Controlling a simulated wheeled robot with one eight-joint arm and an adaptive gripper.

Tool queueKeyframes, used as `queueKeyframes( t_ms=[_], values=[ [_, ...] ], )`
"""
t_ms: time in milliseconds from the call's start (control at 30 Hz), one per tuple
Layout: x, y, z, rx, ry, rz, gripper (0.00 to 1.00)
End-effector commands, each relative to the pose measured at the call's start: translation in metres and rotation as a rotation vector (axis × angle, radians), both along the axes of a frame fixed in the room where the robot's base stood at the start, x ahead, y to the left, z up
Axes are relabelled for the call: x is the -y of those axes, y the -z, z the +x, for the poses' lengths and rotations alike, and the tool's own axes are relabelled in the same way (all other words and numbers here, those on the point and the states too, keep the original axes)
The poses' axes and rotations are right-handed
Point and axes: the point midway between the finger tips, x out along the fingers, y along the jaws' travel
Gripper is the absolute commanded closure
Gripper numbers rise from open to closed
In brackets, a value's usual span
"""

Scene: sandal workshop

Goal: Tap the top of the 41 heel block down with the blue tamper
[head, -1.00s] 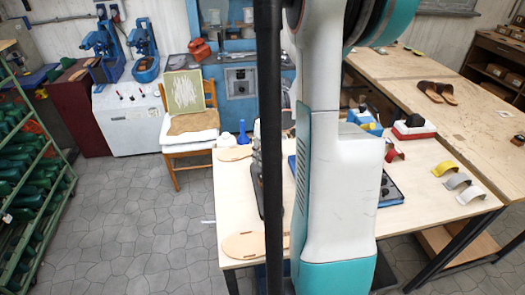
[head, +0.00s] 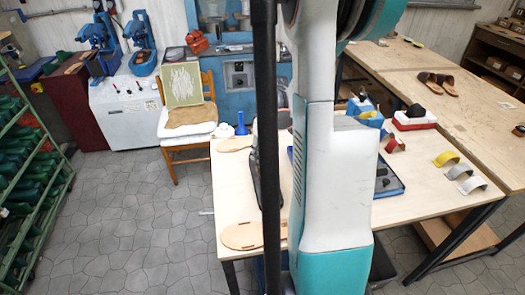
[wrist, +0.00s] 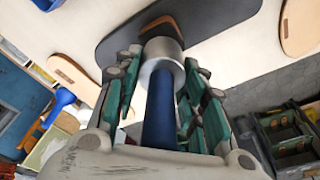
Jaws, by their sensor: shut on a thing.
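My gripper (wrist: 162,64) is shut on the blue tamper in the wrist view. The tamper has a blue handle (wrist: 158,118) and a wide silver metal head (wrist: 162,68), which points away from the wrist. Just beyond the head, a small block with a brown and black edge (wrist: 163,22) shows in part against a dark flat board (wrist: 122,36). The metal head hides part of this block. I cannot read a 41 on it or tell whether the head touches it. In the head view my arm hides the gripper and the tamper.
Flat tan soles (head: 241,236) lie on the light worktable (head: 228,185). A blue cone-shaped thing (head: 240,126) stands at its far left. Right of my arm are a dark tray (head: 388,180), a red-and-white block (head: 414,120) and curved yellow (head: 446,158) and grey pieces.

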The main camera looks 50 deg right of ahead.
Motion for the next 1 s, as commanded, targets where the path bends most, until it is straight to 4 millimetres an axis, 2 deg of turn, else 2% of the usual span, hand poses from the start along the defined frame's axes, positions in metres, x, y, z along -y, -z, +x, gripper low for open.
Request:
queueKeyframes(
  t_ms=[233,267,567,867,1000],
  values=[
    [0.0,0.031,0.0,0.0,0.0,0.0,0.91],
    [0.0,0.027,0.0,0.0,0.0,0.0,0.95],
    [0.0,-0.003,0.0,0.0,0.0,0.0,0.95],
    [0.0,0.001,0.0,0.0,0.0,0.0,0.95],
    [0.0,0.016,0.0,0.0,0.0,0.0,0.95]
  ],
)
